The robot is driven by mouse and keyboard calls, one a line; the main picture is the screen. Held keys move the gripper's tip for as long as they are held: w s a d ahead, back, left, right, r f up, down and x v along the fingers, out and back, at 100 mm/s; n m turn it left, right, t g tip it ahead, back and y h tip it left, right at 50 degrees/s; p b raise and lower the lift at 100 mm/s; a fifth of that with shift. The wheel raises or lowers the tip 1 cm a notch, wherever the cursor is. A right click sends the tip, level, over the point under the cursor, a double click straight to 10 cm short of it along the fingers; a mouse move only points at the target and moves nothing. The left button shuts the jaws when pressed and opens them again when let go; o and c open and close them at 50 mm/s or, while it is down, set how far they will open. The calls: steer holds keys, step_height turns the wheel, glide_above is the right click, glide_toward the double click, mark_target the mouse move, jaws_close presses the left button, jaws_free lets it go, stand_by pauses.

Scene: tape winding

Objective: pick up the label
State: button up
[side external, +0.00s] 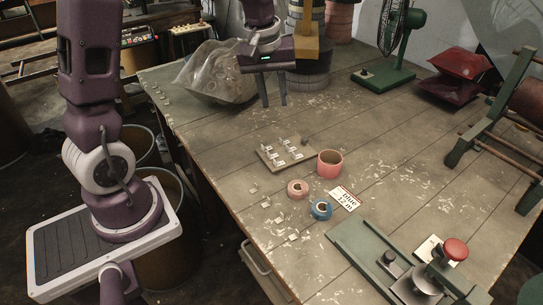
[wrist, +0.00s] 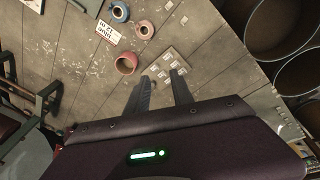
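The label (side external: 346,198) is a white card with dark print and a red edge. It lies flat on the table, right of the blue tape roll (side external: 321,210). In the wrist view the label (wrist: 108,33) is at the upper left, beside the blue roll (wrist: 120,12). My gripper (side external: 274,102) hangs above the back part of the table, well away from the label. Its two fingers (wrist: 162,92) are apart with nothing between them, so it is open and empty.
A pink cup-like roll (side external: 330,163) and a pink tape roll (side external: 297,188) stand near the label. A small board with white pieces (side external: 285,153) is to their left. A green press with a red knob (side external: 455,249) is in front. A clear bag (side external: 217,72) and green fan (side external: 384,76) are behind.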

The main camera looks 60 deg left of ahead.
mark_target(268, 153)
steer(key=w+a+f+n, duration=0.1)
steer(key=a+f+n, duration=0.1)
steer(key=f, duration=0.6)
steer(key=w+a+f+n+g, duration=0.1)
steer(key=a+f, duration=0.3)
steer(key=f, duration=0.4)
steer(key=w+a+f+n+g, duration=0.1)
steer(key=w+a+f+n, duration=0.1)
steer(key=f, duration=0.7)
steer(key=shift+w+a+n, duration=0.25)
steer(key=shift+a+n, duration=0.3)
steer(key=shift+n, duration=0.05)
jaws_close()
